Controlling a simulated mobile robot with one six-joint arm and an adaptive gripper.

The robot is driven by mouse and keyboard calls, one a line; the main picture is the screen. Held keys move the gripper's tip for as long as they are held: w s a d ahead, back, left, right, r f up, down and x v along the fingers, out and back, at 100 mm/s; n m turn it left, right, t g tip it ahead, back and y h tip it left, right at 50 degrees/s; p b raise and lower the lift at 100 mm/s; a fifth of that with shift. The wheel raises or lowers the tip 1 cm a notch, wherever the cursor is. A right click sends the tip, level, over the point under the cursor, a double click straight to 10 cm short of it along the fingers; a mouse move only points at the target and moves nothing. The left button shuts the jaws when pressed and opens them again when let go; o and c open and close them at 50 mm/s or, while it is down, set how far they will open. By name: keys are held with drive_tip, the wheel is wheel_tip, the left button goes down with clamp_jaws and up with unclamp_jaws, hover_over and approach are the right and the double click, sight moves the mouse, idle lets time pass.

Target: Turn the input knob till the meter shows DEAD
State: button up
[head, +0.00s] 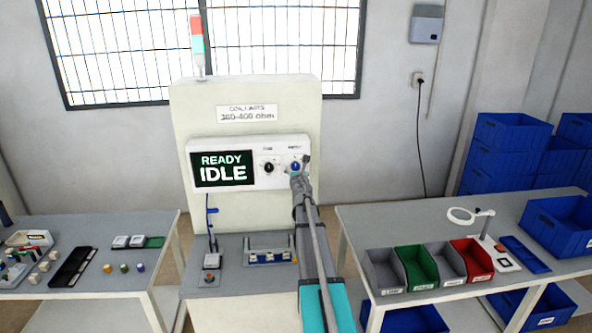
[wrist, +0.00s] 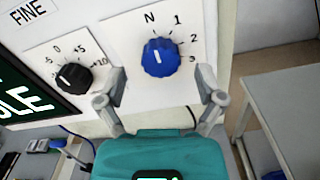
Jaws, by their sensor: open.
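The meter screen (head: 222,168) on the white panel reads READY and IDLE; part of it shows in the wrist view (wrist: 28,98). The blue input knob (wrist: 162,57) has marks N, 1, 2 and 3 around it, and it also shows in the head view (head: 295,167). A black knob (wrist: 75,76) with a scale through 0 sits to its left, near the word FINE. My gripper (wrist: 163,84) is open, with one finger on each side below the blue knob, and seems apart from it. In the head view, my gripper (head: 300,172) partly covers the panel's right end.
A small fixture (head: 268,250) and a button box (head: 211,262) sit on the ledge below. The right table holds coloured bins (head: 416,265); the left table (head: 150,225) holds small parts. Blue crates (head: 510,130) stand at right.

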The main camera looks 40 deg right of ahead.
drive_tip(key=shift+x, duration=0.8)
drive_tip(key=c, duration=1.1)
